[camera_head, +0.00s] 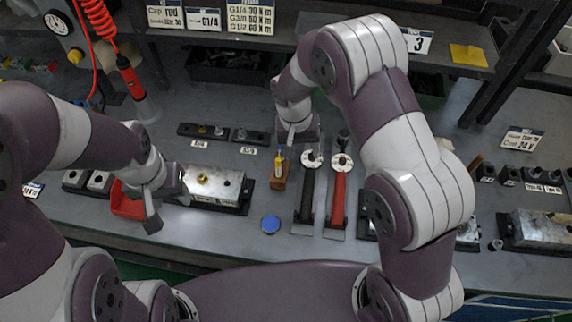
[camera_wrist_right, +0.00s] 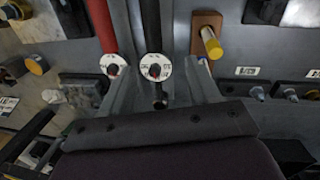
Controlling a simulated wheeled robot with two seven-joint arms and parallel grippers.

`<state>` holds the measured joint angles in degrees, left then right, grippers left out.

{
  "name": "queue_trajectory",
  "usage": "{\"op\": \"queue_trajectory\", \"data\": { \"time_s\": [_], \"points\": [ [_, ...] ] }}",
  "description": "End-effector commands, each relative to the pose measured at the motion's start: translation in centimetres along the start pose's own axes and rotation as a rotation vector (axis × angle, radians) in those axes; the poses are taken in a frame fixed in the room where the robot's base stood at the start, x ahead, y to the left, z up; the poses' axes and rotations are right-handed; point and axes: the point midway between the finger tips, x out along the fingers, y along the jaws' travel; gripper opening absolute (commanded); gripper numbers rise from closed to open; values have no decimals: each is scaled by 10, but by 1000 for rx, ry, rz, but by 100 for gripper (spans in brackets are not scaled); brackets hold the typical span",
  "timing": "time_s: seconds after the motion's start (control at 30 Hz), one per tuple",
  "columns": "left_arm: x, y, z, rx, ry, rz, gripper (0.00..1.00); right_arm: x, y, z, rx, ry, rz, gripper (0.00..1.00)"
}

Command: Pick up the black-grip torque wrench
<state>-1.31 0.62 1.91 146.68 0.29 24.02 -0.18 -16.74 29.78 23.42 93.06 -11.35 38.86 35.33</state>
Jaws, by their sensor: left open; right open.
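The black-grip torque wrench (camera_head: 306,192) lies on the bench with its white dial at the far end. A red-grip torque wrench (camera_head: 338,197) lies parallel, just to its right. My right gripper (camera_head: 293,138) is open and empty near the dial end of the black-grip wrench. In the right wrist view the black-grip wrench (camera_wrist_right: 150,25) runs between the open fingers of my right gripper (camera_wrist_right: 162,85), with its dial between them; contact cannot be told. The red-grip wrench (camera_wrist_right: 100,24) is left there. My left gripper (camera_head: 165,203) is open beside a metal valve block (camera_head: 221,187).
A wooden block with a yellow-handled tool (camera_head: 279,172) stands just left of the black-grip wrench. A blue round cap (camera_head: 271,224) lies in front. A red tray (camera_head: 126,202) is by my left gripper.

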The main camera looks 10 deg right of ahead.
Motion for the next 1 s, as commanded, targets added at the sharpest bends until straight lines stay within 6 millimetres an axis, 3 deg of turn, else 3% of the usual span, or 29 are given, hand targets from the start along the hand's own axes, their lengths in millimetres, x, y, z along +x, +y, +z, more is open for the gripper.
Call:
{"op": "queue_trajectory", "data": {
  "time_s": [0.13,0.4,0.57,0.73,1.0],
  "points": [
    [-2,0,0,0,0,0,50,4,3,-2,106,-5,15,61],
    [-12,0,-2,0,0,0,50,60,4,-2,112,-4,13,61],
    [-20,0,-2,0,0,0,50,78,6,-2,112,-4,13,61],
    [-30,0,-4,0,0,0,50,111,9,-3,111,-4,12,61],
    [-30,0,-4,0,0,0,50,123,8,-4,112,0,10,61]
  ]
}}
